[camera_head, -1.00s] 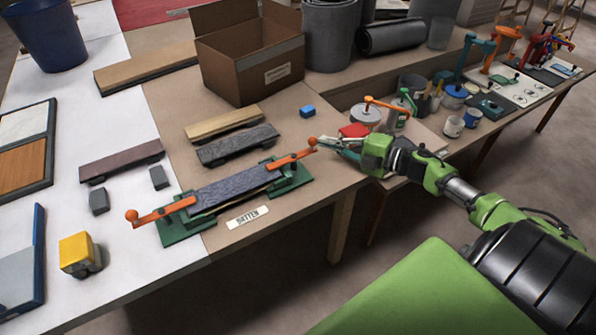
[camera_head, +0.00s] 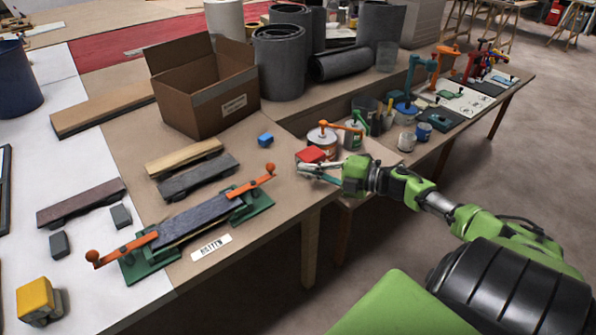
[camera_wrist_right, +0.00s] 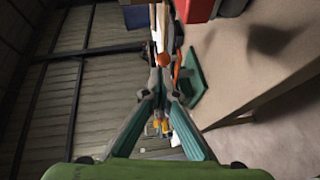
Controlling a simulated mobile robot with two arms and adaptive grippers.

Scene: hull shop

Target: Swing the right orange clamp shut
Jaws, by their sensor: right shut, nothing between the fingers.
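The right orange clamp (camera_head: 250,184) sits on a green base at the right end of a grey batten (camera_head: 195,220). Its lever reaches out to the right, ending in an orange ball knob, with its inner end at the batten's end. The left orange clamp (camera_head: 122,247) lies in line at the other end, its ball outward. My right gripper (camera_head: 304,169) is shut and empty, a short gap right of the right knob. In the right wrist view, the orange knob (camera_wrist_right: 162,60) shows just beyond the fingertips (camera_wrist_right: 160,82). My left gripper is not in view.
A red block (camera_head: 310,154) and cans with an orange-handled clamp (camera_head: 342,126) stand just behind my right gripper. A blue block (camera_head: 265,139), loose strips (camera_head: 198,177) and a cardboard box (camera_head: 205,95) lie farther back. A label (camera_head: 211,247) lies in front of the batten.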

